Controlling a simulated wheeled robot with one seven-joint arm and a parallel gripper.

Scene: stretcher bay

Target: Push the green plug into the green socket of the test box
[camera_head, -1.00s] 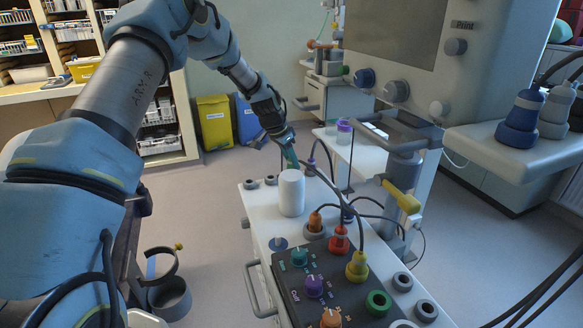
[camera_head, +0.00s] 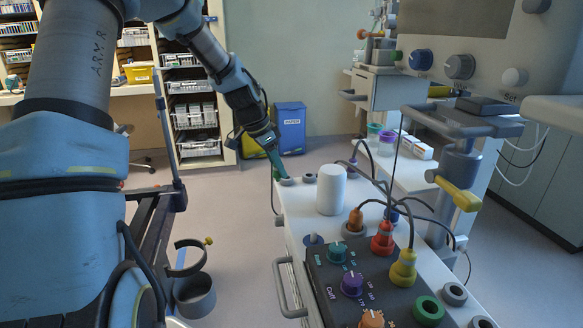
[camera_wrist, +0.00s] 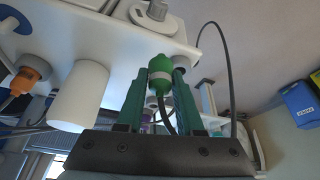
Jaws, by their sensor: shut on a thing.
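My gripper (camera_wrist: 160,90) is shut on the green plug (camera_wrist: 172,76), which has a pale band and a dark cable, in the wrist view. In the head view my gripper (camera_head: 279,166) is low at the far left corner of the white cart top, left of the white cylinder; the plug is hard to make out there. The green socket (camera_head: 429,309), a green ring with a dark hole, is at the front right edge of the dark test box (camera_head: 335,299). It looks empty and is well apart from my gripper.
A white cylinder (camera_head: 331,190) stands between my gripper and the box. Grey rings (camera_head: 454,294) lie right of the green socket. A yellow-handled post (camera_head: 459,192) rises at right.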

